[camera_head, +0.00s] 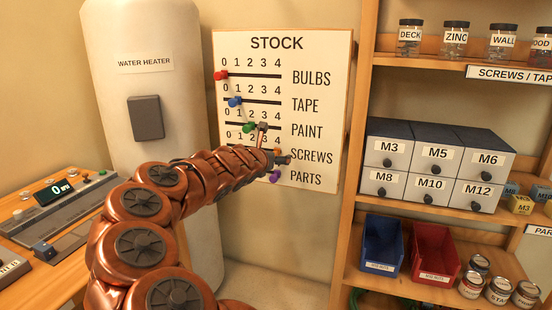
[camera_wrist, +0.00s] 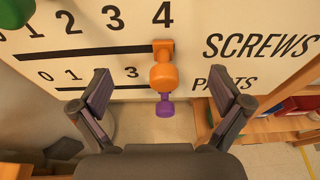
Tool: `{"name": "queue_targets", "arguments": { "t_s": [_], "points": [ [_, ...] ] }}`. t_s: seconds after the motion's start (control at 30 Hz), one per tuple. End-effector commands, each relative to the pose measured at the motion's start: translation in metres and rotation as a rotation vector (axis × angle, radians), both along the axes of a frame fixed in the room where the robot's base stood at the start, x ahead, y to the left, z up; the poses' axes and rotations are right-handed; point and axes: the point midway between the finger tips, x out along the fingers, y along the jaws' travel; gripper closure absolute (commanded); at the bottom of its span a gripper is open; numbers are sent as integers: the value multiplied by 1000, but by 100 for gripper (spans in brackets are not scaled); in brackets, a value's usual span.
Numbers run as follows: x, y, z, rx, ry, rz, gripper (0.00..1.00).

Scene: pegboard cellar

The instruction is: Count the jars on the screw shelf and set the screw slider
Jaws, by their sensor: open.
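The orange screw slider knob (camera_wrist: 163,75) sits at the right end of the SCREWS track, under the 4. My gripper (camera_wrist: 160,85) is open, with one finger on each side of the orange knob and gaps to both. In the head view my gripper (camera_head: 273,145) is at the STOCK board (camera_head: 240,55) and partly covers the screws row. Several lidded jars, DECK (camera_head: 410,37), ZINC (camera_head: 455,39), WALL (camera_head: 502,41) and one cut off at the edge (camera_head: 541,46), stand on the shelf labelled SCREWS / TAP (camera_head: 510,75).
The purple PARTS knob (camera_wrist: 167,107) hangs just below the orange one. The green PAINT knob (camera_head: 249,127), blue TAPE knob (camera_head: 235,102) and red BULBS knob (camera_head: 221,75) are higher. Drawers (camera_head: 435,165) and bins (camera_head: 381,244) fill the right shelves.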

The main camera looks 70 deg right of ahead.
Motion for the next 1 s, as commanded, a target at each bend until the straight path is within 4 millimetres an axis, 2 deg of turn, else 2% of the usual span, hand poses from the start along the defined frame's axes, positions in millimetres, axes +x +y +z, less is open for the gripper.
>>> {"name": "queue_targets", "arguments": {
  "t_s": [0.47,1.0],
  "points": [
    [0,9,0,-1,2,1,0],
    [0,44,0,1,1,3,0]
  ]
}}
